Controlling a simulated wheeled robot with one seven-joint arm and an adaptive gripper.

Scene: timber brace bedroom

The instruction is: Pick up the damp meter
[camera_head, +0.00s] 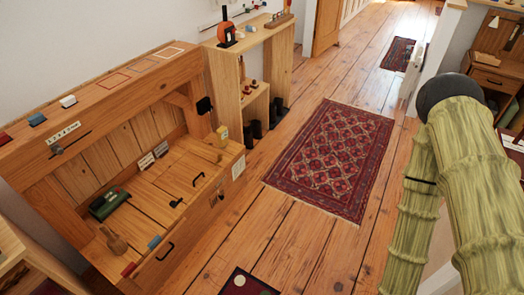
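I cannot pick out the damp meter for certain. A small yellow box-shaped thing (222,135) stands at the right end of the wooden bench (165,205), and it could be the meter, but it is too small to tell. A dark green, device-like thing (108,203) lies at the left on the same bench surface. My gripper does not show in this view.
An open wooden shelf unit (255,48) stands behind the bench. A red patterned rug (332,158) lies on the plank floor, which is otherwise mostly clear. A ribbed yellow-green shape (475,180) with a dark rounded end blocks the right side; I cannot tell what it is.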

